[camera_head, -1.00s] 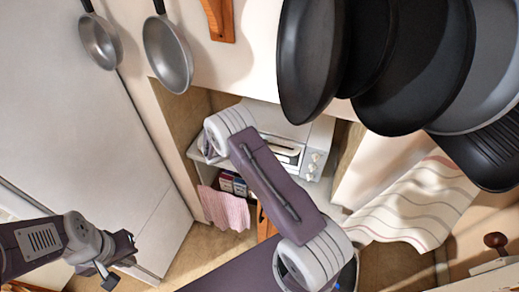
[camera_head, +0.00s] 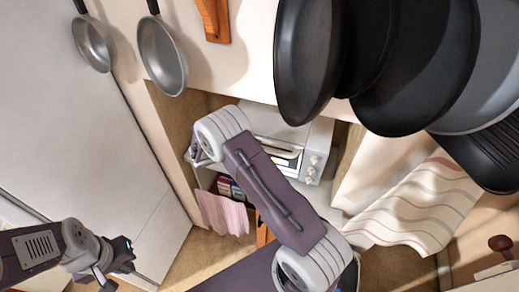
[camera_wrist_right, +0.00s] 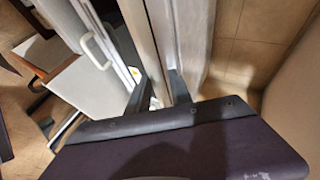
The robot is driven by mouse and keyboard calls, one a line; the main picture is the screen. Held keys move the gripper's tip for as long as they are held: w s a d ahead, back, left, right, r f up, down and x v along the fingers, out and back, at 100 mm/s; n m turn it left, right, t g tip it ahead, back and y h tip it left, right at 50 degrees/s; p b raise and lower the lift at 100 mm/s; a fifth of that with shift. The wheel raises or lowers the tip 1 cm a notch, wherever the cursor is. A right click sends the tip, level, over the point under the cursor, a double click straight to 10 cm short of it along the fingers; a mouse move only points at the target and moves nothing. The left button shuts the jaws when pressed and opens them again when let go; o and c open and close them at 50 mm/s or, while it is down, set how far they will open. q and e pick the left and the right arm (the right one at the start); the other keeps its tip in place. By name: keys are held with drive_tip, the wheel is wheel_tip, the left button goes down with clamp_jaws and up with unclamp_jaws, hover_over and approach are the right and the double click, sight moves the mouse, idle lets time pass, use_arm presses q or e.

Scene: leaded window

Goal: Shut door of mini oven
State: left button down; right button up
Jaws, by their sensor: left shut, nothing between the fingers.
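The mini oven (camera_head: 314,140) is a white box in a low niche below the counter, with knobs on its front right side. My right arm crosses in front of it and hides much of its front, so I cannot tell from the head view how far its door is open. In the right wrist view a white bar handle (camera_wrist_right: 94,50) on a pale panel shows at upper left, probably the oven door's. My right gripper (camera_wrist_right: 160,78) has its fingers apart, close to pale upright surfaces. My left gripper (camera_head: 107,284) is shut and empty at lower left, far from the oven.
Dark pans (camera_head: 305,60) hang at upper right and two steel pans (camera_head: 162,58) at upper left. A pink towel (camera_head: 222,212) hangs below the oven, and a striped cloth (camera_head: 415,208) lies at right. A large white panel (camera_head: 85,130) stands at left.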

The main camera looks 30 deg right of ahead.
drive_tip(key=b+v, duration=0.1)
drive_tip(key=v, duration=0.5)
drive_tip(key=s+d+f+m+g+y+b, duration=0.15)
drive_tip(key=s+d+m+b, duration=0.3)
drive_tip(key=b, duration=0.45)
drive_tip(key=s+a+f+m+g+y+b, duration=0.2)
drive_tip(key=s+f+m+y+b, duration=0.3)
drive_tip(key=s+m, duration=0.45)
drive_tip(key=s+a+f+m+t+y, duration=0.1)
drive_tip(key=a+m, duration=0.4)
drive_tip(key=m, duration=0.9)
drive_tip(key=s+a+f+m+t+y, duration=0.1)
drive_tip(key=s+a+f+m+y, duration=0.3)
drive_tip(key=m, duration=1)
wheel_tip(320, 180, down, 2)
drive_tip(key=shift+s+a, duration=1.2)
drive_tip(key=shift+s, duration=0.05)
